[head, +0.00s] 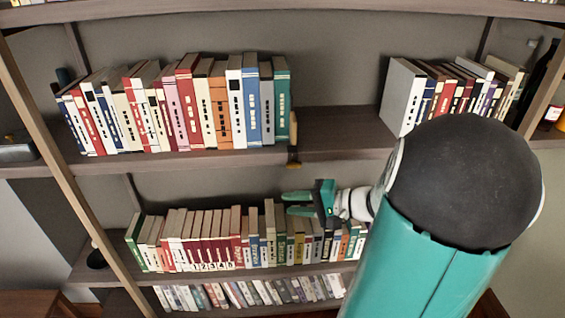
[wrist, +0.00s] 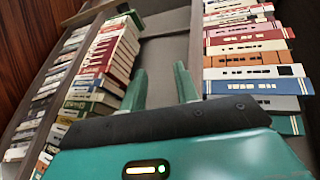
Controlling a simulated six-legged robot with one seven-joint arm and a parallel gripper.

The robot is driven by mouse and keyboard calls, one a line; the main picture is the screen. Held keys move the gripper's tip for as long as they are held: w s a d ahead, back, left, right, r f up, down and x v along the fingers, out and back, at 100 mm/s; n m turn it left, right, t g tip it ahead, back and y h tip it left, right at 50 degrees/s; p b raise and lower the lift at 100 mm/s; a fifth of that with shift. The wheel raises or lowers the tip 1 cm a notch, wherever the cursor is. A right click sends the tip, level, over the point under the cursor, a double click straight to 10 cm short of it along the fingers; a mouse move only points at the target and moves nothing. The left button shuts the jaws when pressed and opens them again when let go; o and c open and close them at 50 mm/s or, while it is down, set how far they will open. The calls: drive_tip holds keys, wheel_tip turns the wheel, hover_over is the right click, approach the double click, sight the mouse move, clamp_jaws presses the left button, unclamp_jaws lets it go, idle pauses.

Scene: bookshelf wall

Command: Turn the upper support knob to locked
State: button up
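In the wrist view my gripper (wrist: 160,72) is also open and empty. I cannot make out the knob in the wrist view.
The upper shelf (head: 335,143) holds a long row of books (head: 185,110) at left and more books (head: 440,95) at right, with a bare gap between. The lower shelf holds a packed row of books (head: 200,240) close to my gripper. A wooden post (head: 65,190) stands at left.

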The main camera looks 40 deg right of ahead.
sight(297, 167)
drive_tip(key=s+d+r+m+t+h, duration=0.1)
drive_tip(key=s+d+m+t+h, duration=0.35)
drive_tip(key=d, duration=0.65)
drive_tip(key=shift+n+t, duration=0.35)
drive_tip(key=w, duration=0.4)
drive_tip(key=w+a, duration=0.1)
drive_tip(key=w, duration=0.4)
drive_tip(key=w+a, duration=0.1)
drive_tip(key=w, duration=0.3)
drive_tip(key=shift+w+a+r, duration=0.2)
drive_tip(key=shift+w, duration=0.15)
clamp_jaws()
